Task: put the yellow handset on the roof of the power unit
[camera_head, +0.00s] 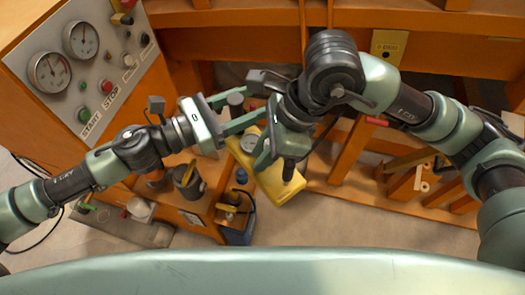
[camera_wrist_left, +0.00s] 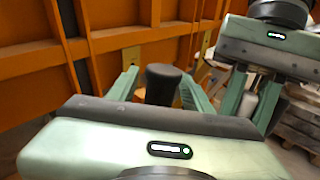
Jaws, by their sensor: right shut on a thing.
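The yellow handset (camera_head: 282,187), a long body with a round grey dial near its upper end, is below my right gripper (camera_head: 259,143). The right gripper is shut on the handset, and its wrist and fingers hide part of it. My left gripper (camera_head: 250,105) has its fingers spread. A dark round-topped knob (camera_head: 236,99) shows between them, also in the left wrist view (camera_wrist_left: 163,85), with a gap on one side. An orange cabinet (camera_head: 22,22) with gauges and START and STOP buttons stands at upper left. It appears to be the power unit; little of its roof shows.
Orange slanted supports (camera_head: 345,150) stand at the right. A lower orange shelf with dark cups (camera_head: 188,181) lies below the left arm, with a grey case (camera_head: 118,224) on the floor. My two grippers are close together.

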